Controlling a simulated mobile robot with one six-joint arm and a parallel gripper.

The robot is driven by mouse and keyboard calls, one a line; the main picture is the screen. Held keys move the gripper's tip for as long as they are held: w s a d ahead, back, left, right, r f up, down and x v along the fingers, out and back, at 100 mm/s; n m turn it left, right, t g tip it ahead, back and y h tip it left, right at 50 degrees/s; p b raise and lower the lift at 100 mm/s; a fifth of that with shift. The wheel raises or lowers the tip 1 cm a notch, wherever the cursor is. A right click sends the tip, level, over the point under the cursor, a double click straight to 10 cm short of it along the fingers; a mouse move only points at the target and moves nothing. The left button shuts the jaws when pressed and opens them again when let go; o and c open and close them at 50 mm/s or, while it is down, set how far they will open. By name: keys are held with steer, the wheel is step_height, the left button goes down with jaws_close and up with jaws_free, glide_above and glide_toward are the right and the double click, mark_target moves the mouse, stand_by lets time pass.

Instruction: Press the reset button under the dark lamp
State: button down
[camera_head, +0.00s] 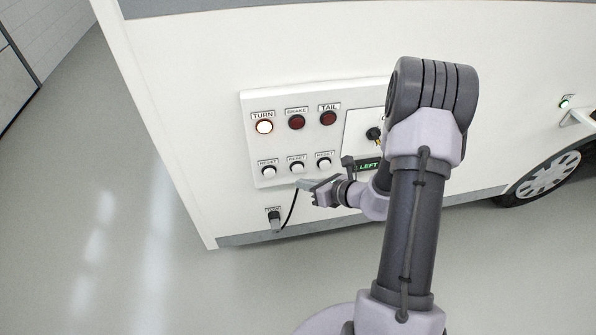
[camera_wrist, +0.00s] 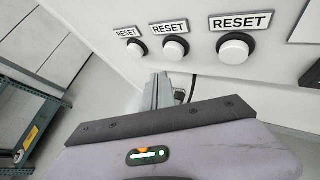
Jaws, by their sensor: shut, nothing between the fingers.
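A panel (camera_head: 249,128) on the white vehicle wall has three lamps in a row. The TURN lamp (camera_head: 264,127) glows white. The BRAKE lamp (camera_head: 296,122) and the TAIL lamp (camera_head: 328,118) are both dull red, and I cannot tell whether either is faintly lit. Below each lamp is a white reset button: left (camera_head: 268,171), middle (camera_head: 297,167) and right (camera_head: 323,164). The wrist view also shows the left button (camera_wrist: 135,50), middle button (camera_wrist: 175,48) and right button (camera_wrist: 236,48). My gripper (camera_head: 302,184) is shut and empty, just below the middle button; its fingers (camera_wrist: 158,92) appear apart from the buttons.
A plug with a black cable (camera_head: 275,218) hangs below the panel. A green display reading LEFT (camera_head: 369,165) is right of the buttons, partly behind my arm. A wheel (camera_head: 543,180) is at far right. A blue-grey rack (camera_wrist: 25,115) stands left in the wrist view. Floor at left is clear.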

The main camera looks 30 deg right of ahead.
steer(key=s, duration=0.1)
steer(key=s+a, duration=0.1)
steer(key=s, duration=0.1)
stand_by(0.8)
